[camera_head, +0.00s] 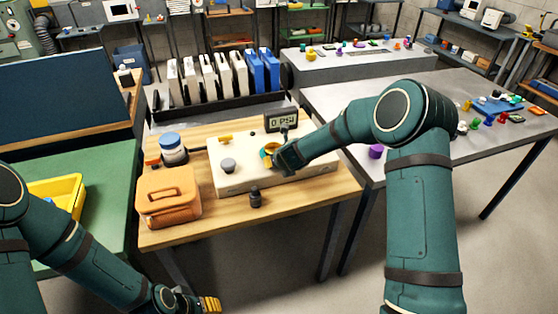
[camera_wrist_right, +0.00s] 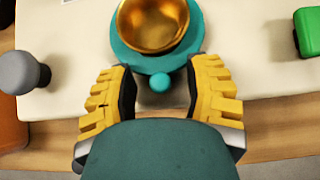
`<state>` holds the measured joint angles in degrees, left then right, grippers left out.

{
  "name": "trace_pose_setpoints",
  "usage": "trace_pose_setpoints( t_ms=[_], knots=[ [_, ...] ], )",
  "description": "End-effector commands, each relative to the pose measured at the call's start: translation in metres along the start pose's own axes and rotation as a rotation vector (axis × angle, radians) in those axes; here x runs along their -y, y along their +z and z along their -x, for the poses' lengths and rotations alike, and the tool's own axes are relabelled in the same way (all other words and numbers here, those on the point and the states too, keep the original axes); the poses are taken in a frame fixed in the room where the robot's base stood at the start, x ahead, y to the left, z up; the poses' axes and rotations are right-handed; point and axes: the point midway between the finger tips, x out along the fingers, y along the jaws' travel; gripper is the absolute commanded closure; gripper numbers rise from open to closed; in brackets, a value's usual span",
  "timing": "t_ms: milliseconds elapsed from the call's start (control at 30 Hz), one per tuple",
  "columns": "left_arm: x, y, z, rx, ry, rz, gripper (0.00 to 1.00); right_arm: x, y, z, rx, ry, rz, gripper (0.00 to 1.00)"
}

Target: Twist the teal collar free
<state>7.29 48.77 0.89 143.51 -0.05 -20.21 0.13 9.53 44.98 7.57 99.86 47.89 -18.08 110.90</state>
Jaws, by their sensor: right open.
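The teal collar (camera_wrist_right: 125,58) rings a brass cup (camera_wrist_right: 152,22) on a cream panel (camera_wrist_right: 70,75). A small round teal knob (camera_wrist_right: 161,82) sticks out from the collar's near side. My right gripper (camera_wrist_right: 162,80) is open, with one yellow finger on each side of the knob; I cannot tell whether either touches the collar. In the head view, the collar and cup (camera_head: 268,149) are partly hidden behind my right gripper (camera_head: 278,157). My left gripper (camera_head: 208,304) is low at the bottom edge, away from the panel; its opening is unclear.
A grey knob (camera_head: 228,165) stands on the panel's left part. A gauge reading 0 PSI (camera_head: 282,122) stands behind. An orange case (camera_head: 168,196), a blue-lidded jar (camera_head: 172,148) and a small dark bottle (camera_head: 255,198) share the wooden table (camera_head: 225,218). A green block (camera_wrist_right: 308,32) sits right of the collar.

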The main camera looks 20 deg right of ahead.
Motion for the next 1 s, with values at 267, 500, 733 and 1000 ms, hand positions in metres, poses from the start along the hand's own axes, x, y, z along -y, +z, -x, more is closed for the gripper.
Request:
trace_pose_setpoints(
  t_ms=[267, 500, 733, 1000],
  knots=[
    [0.0, 0.0, 0.0001, 0.0, 0.0, 0.0, 0.53, -0.0001, 0.0002, 0.0004, 0.0, 0.0, 0.0, 0.82],
    [0.0, 0.0, 0.0, 0.0, 0.0, 0.0, 0.53, -0.0001, 0.0002, 0.0004, 0.0, 0.0, 0.0, 1.0],
    [0.0003, 0.0, -0.0009, 0.0, 0.0, 0.0, 0.53, 0.0008, 0.0, 0.0001, 0.0, 0.007, 0.007, 1.0],
    [0.0028, -0.0006, -0.0074, -0.003, 0.0, 0.0, 0.53, 0.0091, 0.0002, -0.0008, 0.002, 0.077, 0.076, 1.0]
  ],
)
